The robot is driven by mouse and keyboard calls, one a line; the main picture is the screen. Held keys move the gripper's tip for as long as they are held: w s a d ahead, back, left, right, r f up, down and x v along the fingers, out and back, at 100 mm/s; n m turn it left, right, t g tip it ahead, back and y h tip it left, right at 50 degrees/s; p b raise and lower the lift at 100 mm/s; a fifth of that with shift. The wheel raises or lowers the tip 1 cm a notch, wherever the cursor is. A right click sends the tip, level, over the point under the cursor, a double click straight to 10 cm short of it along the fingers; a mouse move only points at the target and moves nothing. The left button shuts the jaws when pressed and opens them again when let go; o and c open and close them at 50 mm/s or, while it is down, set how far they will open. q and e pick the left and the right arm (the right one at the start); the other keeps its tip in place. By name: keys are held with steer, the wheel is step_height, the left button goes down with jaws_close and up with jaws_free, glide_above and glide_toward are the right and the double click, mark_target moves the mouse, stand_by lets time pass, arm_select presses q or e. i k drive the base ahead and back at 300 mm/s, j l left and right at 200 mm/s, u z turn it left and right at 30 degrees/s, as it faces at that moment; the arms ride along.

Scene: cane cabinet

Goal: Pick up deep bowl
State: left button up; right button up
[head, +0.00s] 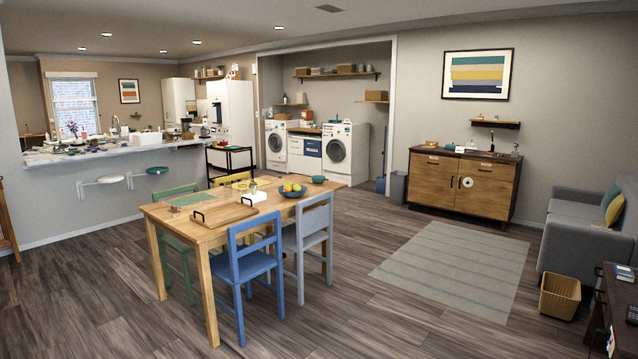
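Several bowls show in the head view, and I cannot tell which one is the deep bowl. A dark blue bowl (293,193) holding fruit stands on the wooden dining table (180,219). A small teal bowl (318,179) stands near the table's far right corner. A small teal item (450,147), possibly a bowl, is on top of the wooden cabinet (434,178) against the back wall. All are small and far from me. Neither of my grippers is in view.
Blue (243,266), grey (308,236) and green (176,235) chairs surround the table. A striped rug (448,270) lies before the cabinet. A sofa (578,235), wicker basket (559,297) and dark low table (612,308) stand at right. Floor between table and rug is clear.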

mark_target(318, 180)
steer(key=i+z, duration=0.1)
steer(key=i, duration=0.4)
steer(key=i+j+z, duration=0.15)
steer(key=i, duration=0.35)
steer(key=i+j+z, duration=0.1)
steer(key=i, duration=0.4)
steer(key=i+l+z, duration=0.35)
steer(key=i, duration=0.85)
steer(key=i+j+z, duration=0.15)
steer(key=i+z, duration=0.2)
steer(key=i, duration=0.85)
steer(key=i+j+u, duration=0.4)
steer(key=i, duration=0.45)
steer(key=i+l+u, duration=0.1)
steer(key=i+u, duration=0.3)
steer(key=i, duration=0.45)
steer(key=i+l+u, duration=0.25)
steer(key=i+u, duration=0.15)
steer(key=i, duration=0.45)
